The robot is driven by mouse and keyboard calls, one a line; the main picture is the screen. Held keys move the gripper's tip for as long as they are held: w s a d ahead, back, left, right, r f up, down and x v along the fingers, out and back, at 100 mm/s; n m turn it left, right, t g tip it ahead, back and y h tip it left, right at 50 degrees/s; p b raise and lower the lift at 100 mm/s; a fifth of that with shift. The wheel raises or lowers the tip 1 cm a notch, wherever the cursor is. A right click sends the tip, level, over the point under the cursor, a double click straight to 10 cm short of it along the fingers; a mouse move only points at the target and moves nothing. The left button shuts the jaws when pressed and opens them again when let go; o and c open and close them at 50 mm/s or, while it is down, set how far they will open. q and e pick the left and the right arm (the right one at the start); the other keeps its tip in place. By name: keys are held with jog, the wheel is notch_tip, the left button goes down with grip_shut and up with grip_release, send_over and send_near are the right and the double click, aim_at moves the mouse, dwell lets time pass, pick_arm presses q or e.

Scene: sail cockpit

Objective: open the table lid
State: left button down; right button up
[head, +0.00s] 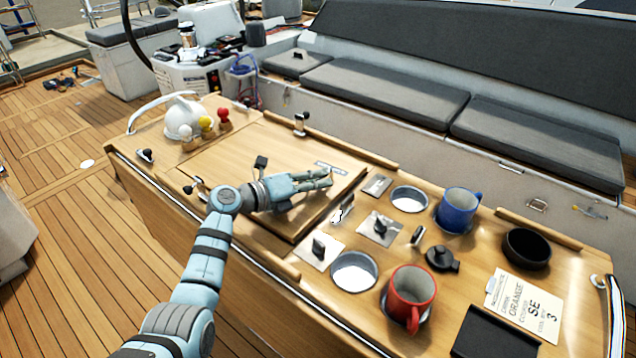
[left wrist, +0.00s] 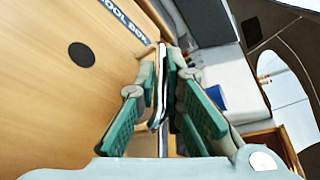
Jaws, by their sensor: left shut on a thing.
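The table lid (head: 225,160) is a wooden panel in the table's left half, with a small label near its far right corner. My right gripper is not in view.
Right of the lid stand a red mug (head: 410,295), a blue mug (head: 458,208), a black bowl (head: 527,248) and a note card (head: 525,305). A white domed object (head: 183,118) and small coloured figures stand at the far left. A cushioned bench (head: 385,90) runs behind.

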pick_arm(q)
jog(key=w+a+r+n+h+p, duration=0.1)
jog(key=w+a+r+n+p, duration=0.1)
jog(key=r, duration=0.8)
jog(key=w+a+r+n+h+p, duration=0.1)
jog(key=a+r, duration=0.4)
jog(key=r, duration=0.5)
jog(key=shift+w+a+n+t+p, duration=0.3)
jog(key=shift+w+n+p, duration=0.55)
jog(key=shift+w, duration=0.2)
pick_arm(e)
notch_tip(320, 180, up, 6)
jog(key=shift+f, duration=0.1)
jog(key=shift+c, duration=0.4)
